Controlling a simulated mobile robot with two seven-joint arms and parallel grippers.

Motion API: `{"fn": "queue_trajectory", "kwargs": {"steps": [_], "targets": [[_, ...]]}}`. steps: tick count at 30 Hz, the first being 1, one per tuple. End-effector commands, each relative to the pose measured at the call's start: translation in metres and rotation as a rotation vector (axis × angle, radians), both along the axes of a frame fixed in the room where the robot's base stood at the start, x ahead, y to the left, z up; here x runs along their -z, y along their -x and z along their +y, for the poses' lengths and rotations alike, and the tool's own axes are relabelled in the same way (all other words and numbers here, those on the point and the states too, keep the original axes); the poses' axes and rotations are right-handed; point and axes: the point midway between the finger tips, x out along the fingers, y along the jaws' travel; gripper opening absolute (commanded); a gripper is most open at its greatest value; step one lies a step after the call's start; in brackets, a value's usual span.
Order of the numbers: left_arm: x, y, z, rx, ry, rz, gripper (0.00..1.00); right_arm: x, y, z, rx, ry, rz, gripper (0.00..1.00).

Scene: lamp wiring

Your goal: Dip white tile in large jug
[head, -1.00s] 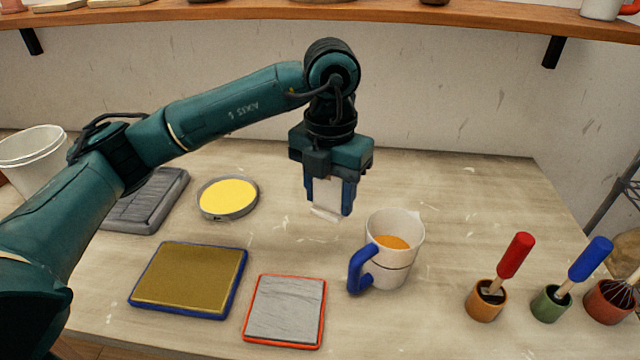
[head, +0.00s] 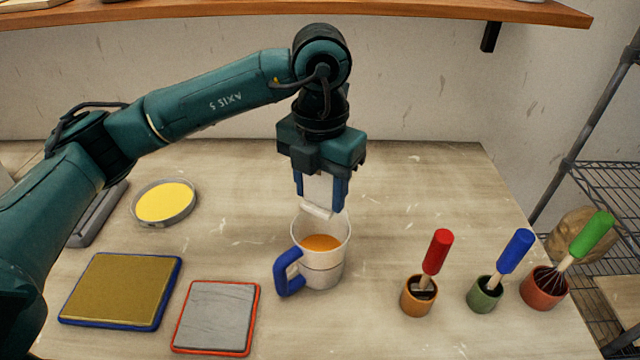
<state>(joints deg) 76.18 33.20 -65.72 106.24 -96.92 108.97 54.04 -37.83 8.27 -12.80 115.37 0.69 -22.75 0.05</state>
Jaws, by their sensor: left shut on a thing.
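The white tile (head: 318,190) is held upright between the fingers of my left gripper (head: 320,192) in the head view. Its lower edge is just above the far rim of the large jug (head: 322,268). The jug is white with a blue handle on its left side and holds orange liquid (head: 321,243). I cannot tell whether the tile's lower edge is inside the rim or behind it; it is above the liquid. My right gripper is not in view.
Left of the jug lie a red-rimmed grey tray (head: 216,317), a blue-rimmed olive tray (head: 122,290) and a round yellow pan (head: 164,203). To the right stand small pots with a red-handled tool (head: 437,251), a blue-handled tool (head: 515,250) and a green-handled whisk (head: 592,235).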

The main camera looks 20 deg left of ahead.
Motion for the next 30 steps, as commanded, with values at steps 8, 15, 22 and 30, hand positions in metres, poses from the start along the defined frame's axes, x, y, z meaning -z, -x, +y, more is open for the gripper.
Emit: {"fn": "queue_trajectory", "kwargs": {"steps": [8, 15, 22, 30], "targets": [[0.015, 0.000, 0.000, 0.000, 0.001, 0.001, 0.23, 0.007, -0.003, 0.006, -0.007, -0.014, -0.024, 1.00], [0.045, 0.000, 0.000, 0.000, 0.000, 0.000, 0.23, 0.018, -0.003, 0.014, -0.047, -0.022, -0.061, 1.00], [0.072, 0.000, 0.000, 0.000, 0.000, 0.000, 0.23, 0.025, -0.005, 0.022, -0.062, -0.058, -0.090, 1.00], [0.097, 0.000, 0.000, 0.000, 0.000, -0.001, 0.23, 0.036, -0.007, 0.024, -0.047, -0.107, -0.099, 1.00]]}}
